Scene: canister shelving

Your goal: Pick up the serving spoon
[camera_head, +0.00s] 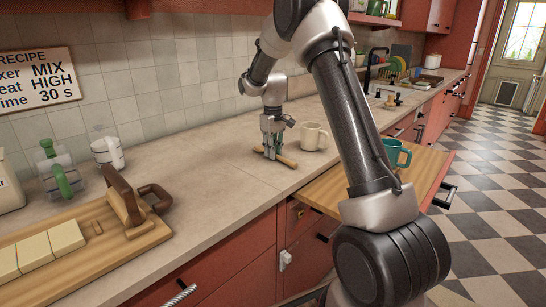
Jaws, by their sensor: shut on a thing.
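The serving spoon (286,162) is a tan, wooden-looking bar lying at a slant on the beige counter (215,170). My gripper (271,152) points straight down over it and is shut on it near its middle. The spoon looks to be at counter height; I cannot tell whether it touches the counter. Its bowl end is not clear at this size.
A cream mug (313,136) stands just right of the spoon. A teal mug (396,153) is on a pulled-out wooden board (330,193). At left are a cutting board (95,268) with pale blocks, a brown wooden holder (125,205) and jars. The counter left of my gripper is clear.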

